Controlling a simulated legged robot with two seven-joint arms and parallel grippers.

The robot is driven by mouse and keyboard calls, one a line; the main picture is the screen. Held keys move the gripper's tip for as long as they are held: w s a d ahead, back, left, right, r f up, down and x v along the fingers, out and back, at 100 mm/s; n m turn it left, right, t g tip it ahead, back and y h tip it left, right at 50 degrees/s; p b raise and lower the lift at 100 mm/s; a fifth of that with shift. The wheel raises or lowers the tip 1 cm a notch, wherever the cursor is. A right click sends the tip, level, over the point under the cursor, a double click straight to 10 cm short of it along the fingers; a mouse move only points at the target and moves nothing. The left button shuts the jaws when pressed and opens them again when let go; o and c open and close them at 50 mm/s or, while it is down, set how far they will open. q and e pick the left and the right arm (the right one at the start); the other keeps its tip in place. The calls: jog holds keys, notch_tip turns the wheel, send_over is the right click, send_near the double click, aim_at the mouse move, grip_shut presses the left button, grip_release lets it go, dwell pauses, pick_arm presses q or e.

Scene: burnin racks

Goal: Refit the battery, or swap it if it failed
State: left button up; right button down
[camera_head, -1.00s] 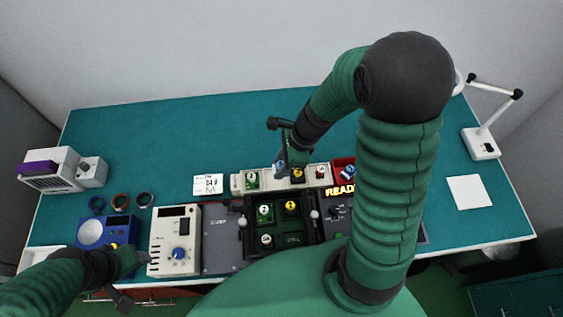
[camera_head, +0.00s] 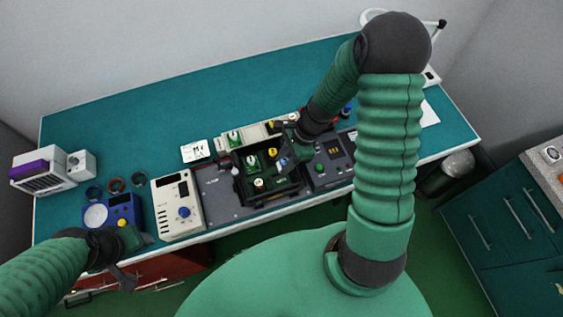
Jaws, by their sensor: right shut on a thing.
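My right gripper (camera_head: 287,158) is shut on a small blue-grey block (camera_head: 284,163), probably a battery, at the right side of the black rack (camera_head: 240,190). The arm partly hides the block, and I cannot tell whether it is seated or just above the rack. In the rack sit a green block with a white top (camera_head: 252,162), a yellow-topped block (camera_head: 272,152) and a white-topped block (camera_head: 259,184). Behind is a pale tray (camera_head: 253,133) with a green block (camera_head: 235,138) and a yellow-and-black block (camera_head: 271,126). My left gripper (camera_head: 133,262) is open and empty at the front edge.
A white meter with a blue knob (camera_head: 176,205) and a blue device (camera_head: 123,208) stand left of the rack. A dark panel with a green button (camera_head: 328,158) is at its right. A white card (camera_head: 195,151) lies behind. The back of the teal bench (camera_head: 200,95) is clear.

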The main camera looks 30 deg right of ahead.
jog(key=f, duration=0.1)
jog(key=b, duration=0.1)
jog(key=f+b, duration=0.1)
jog(key=shift+s+f, duration=0.25)
jog(key=shift+f, duration=0.1)
jog(key=a+f+b, duration=0.2)
jog(key=a+b, duration=0.1)
jog(key=shift+s+f, duration=0.15)
jog(key=shift+f, duration=0.4)
jog(key=shift+d+f, duration=0.15)
jog(key=shift+d, duration=1.15)
jog(key=shift+a, duration=0.95)
jog(key=shift+a+r, duration=0.25)
jog(key=shift+a, duration=0.05)
jog(key=shift+d+f, duration=0.15)
jog(key=shift+d, duration=0.5)
jog(key=shift+a+p, duration=0.3)
jog(key=shift+a, duration=0.25)
jog(key=shift+d, duration=0.45)
pick_arm(q)
jog(key=f, duration=0.5)
jog(key=shift+s+a+f, duration=0.2)
jog(key=shift+s+a, duration=0.2)
pick_arm(e)
jog(key=shift+f, duration=0.15)
